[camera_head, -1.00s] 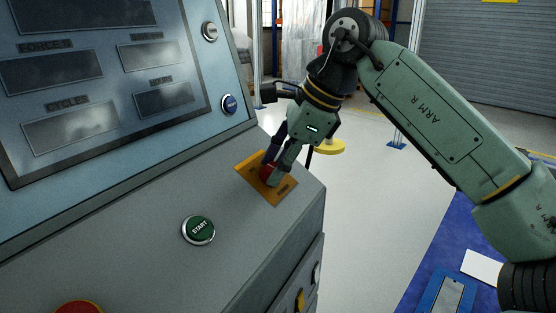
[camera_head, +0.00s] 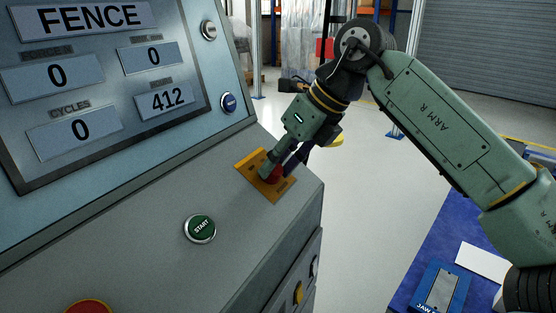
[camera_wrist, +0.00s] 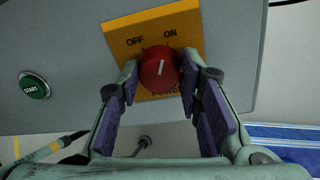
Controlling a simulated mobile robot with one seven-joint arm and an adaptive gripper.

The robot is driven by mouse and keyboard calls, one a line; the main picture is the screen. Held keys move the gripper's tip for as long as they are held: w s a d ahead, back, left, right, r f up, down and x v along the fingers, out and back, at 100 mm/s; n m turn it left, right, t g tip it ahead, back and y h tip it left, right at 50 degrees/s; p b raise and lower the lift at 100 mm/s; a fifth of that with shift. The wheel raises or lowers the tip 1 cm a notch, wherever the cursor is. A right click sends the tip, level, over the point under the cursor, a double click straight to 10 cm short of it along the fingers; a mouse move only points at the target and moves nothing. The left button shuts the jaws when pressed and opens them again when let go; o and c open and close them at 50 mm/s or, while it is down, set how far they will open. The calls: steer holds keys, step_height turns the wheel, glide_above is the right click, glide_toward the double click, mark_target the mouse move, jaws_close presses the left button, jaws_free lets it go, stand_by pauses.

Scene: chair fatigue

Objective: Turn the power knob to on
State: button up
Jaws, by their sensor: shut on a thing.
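The red power knob (camera_wrist: 152,82) sits on a yellow plate (camera_wrist: 125,38) marked OFF and ON. Its white pointer line leans slightly right, toward the ON mark. In the head view the knob (camera_head: 276,173) is partly covered by my fingers. My gripper (camera_wrist: 160,72) is shut on the knob, one finger on each side of it; it also shows in the head view (camera_head: 276,169), reaching down to the sloped console. The display panel (camera_head: 112,80) is lit and reads FENCE, with zeros in three fields and 412 in another.
A green START button (camera_head: 200,229) is left of the plate, and a red button (camera_head: 88,307) is at the bottom edge. A blue button (camera_head: 228,102) and a key switch (camera_head: 208,30) are beside the display.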

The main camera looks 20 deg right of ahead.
steer(key=shift+m, duration=0.4)
steer(key=o, duration=1.2)
steer(key=shift+c, duration=0.2)
steer(key=v, duration=1.2)
steer(key=shift+d, duration=0.15)
